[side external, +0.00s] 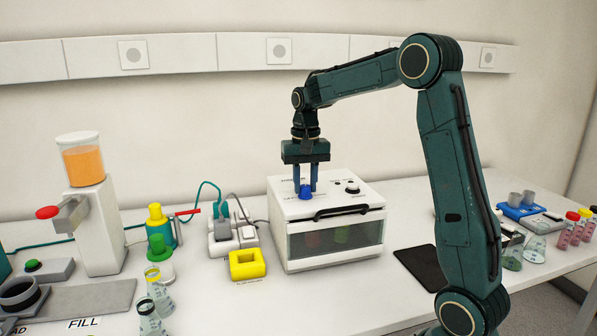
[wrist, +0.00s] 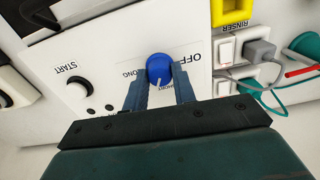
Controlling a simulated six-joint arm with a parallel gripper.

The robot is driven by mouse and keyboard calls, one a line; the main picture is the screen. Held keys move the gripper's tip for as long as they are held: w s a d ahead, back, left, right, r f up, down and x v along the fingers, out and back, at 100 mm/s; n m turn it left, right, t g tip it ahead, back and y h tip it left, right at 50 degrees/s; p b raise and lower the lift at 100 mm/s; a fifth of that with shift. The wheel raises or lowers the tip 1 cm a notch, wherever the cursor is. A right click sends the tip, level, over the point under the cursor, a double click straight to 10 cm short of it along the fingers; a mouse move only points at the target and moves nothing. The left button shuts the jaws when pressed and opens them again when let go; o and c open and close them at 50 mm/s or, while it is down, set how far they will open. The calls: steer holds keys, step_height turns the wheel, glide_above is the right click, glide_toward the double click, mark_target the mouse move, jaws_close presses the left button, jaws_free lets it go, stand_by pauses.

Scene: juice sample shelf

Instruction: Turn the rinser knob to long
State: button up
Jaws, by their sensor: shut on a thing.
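The rinser (side external: 333,247) is a white box with a dark front window, a black handle and a top panel. The blue knob (side external: 305,193) sits on that panel; it also shows in the wrist view (wrist: 160,67). My gripper (side external: 306,187) points straight down and is shut on the knob, one finger on each side; its fingers also show in the wrist view (wrist: 162,74). The knob's white pointer line (wrist: 157,83) points toward the partly hidden SHORT label (wrist: 172,90). The OFF label (wrist: 195,56) is to its right, and the partly covered LONG label (wrist: 132,72) to its left.
A power strip (side external: 229,232) with plugs and cables and a yellow block (side external: 247,264) stand left of the rinser. A black pad (side external: 421,266) lies to its right.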

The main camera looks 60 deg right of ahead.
mark_target(305, 186)
steer(key=m, duration=0.6)
steer(key=shift+m, duration=0.3)
steer(key=m, duration=0.5)
steer(key=shift+r+m, duration=0.1)
steer(key=shift+m, duration=0.3)
steer(key=o, duration=1)
step_height(305, 186, up, 14)
steer(key=shift+f, duration=0.15)
stand_by(0.4)
